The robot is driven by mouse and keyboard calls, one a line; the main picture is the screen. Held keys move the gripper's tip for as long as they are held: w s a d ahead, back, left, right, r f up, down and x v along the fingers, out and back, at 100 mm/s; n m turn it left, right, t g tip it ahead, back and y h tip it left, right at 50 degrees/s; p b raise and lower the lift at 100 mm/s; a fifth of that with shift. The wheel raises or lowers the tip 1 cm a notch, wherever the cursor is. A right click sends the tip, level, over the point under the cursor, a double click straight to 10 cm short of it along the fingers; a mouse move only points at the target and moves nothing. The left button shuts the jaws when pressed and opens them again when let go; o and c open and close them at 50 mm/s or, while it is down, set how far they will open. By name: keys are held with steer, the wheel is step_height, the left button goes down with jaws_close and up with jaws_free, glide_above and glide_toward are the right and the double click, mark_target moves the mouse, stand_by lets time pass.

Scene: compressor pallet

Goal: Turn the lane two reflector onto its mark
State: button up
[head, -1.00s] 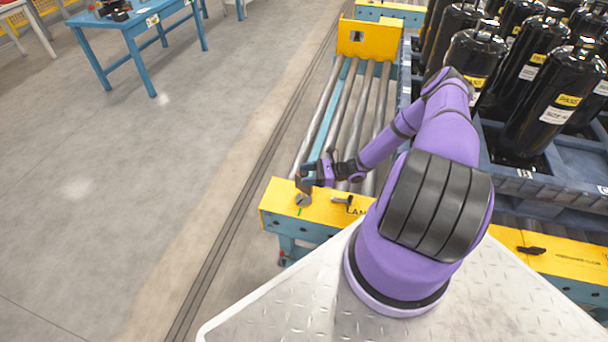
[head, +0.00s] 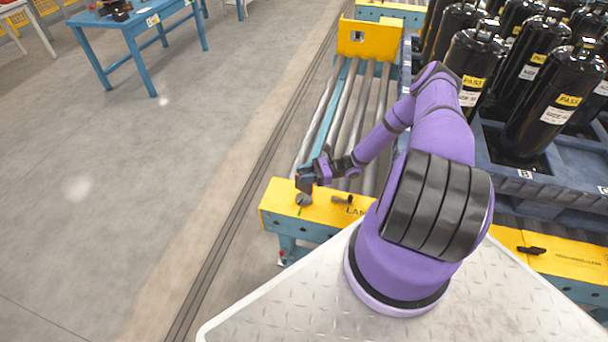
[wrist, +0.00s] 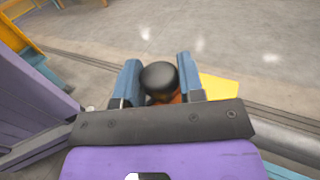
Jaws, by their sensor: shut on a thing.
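The lane two reflector shows in the wrist view as a dark round-topped piece (wrist: 158,76) with a bit of orange below it. My gripper (wrist: 159,83) is shut on it, one blue finger on each side. In the head view my gripper (head: 304,186) is over the left end of the yellow end plate (head: 325,208), just above a grey round base (head: 303,200). A short green mark (head: 299,211) is on the plate beside that base. The reflector's facing is hidden by my fingers and wrist.
A dark fitting (head: 343,199) stands on the plate just right of my gripper, by partly hidden lettering. Metal rollers (head: 332,120) run behind. Black cylinders (head: 545,105) stand on a blue pallet (head: 530,186) at right. Open floor (head: 150,200) lies left.

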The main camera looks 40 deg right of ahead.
steer(key=n+g+y, duration=0.1)
steer(key=n+g, duration=0.2)
steer(key=g, duration=0.2)
steer(key=o, duration=0.9)
steer(key=d, duration=0.3)
steer(key=s+d, duration=0.1)
steer(key=d, duration=0.6)
steer(key=shift+s+d, duration=0.15)
steer(key=shift+d, duration=0.25)
